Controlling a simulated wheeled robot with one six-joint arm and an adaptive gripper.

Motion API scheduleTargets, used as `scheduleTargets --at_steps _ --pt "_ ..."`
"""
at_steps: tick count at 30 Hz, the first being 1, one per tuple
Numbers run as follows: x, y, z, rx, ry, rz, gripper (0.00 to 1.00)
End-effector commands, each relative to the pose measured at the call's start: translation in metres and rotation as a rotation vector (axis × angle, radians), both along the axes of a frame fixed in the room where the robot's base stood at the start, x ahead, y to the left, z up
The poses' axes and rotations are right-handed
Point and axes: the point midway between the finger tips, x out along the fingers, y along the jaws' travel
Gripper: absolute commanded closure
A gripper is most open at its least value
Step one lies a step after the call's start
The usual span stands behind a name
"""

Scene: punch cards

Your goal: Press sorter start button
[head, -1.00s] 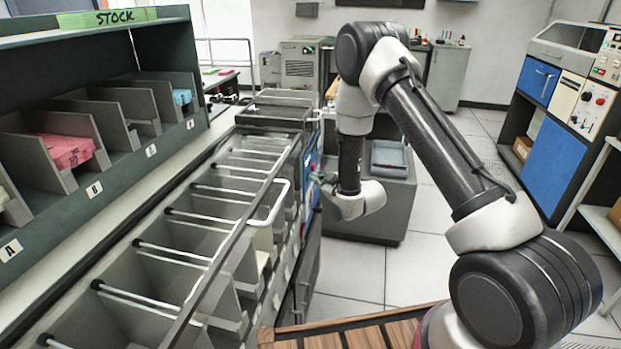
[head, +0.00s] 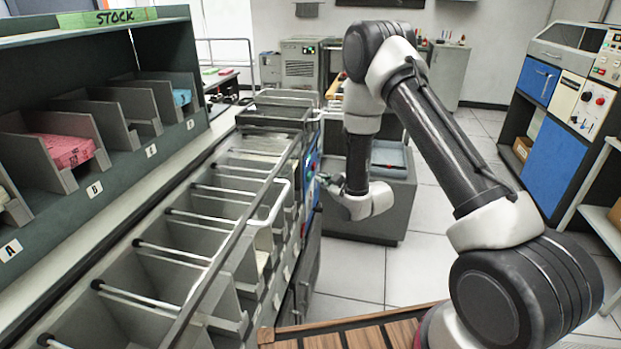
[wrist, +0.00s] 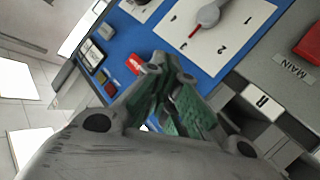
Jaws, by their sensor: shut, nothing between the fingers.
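The sorter (head: 215,225) is the long grey machine with a row of open pockets. Its blue control panel shows edge-on in the head view (head: 312,168) and close up in the wrist view (wrist: 140,35). I cannot read which one is start. My gripper (wrist: 168,68) is shut and empty, its fingertips in front of the panel near the red button in the picture. Contact cannot be told.
A larger red switch (wrist: 308,45) marked MAIN sits on grey metal at the right. Stock shelves (head: 95,160) stand left of the sorter. A grey cabinet (head: 385,200) stands behind my gripper. Pale floor is open to the right.

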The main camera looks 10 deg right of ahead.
Motion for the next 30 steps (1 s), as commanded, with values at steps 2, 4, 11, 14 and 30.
scheduleTargets --at_steps 2,4,11,14,30 --pt "-0.002 -0.007 0.000 0.000 0.001 -0.003 1.00" --pt "-0.005 -0.013 0.000 0.000 0.001 -0.002 1.00" --pt "-0.014 -0.035 0.000 0.000 0.001 -0.003 1.00" --pt "-0.016 -0.041 0.000 -0.001 0.000 -0.002 1.00" --pt "-0.019 -0.045 0.000 0.001 0.000 0.000 1.00"
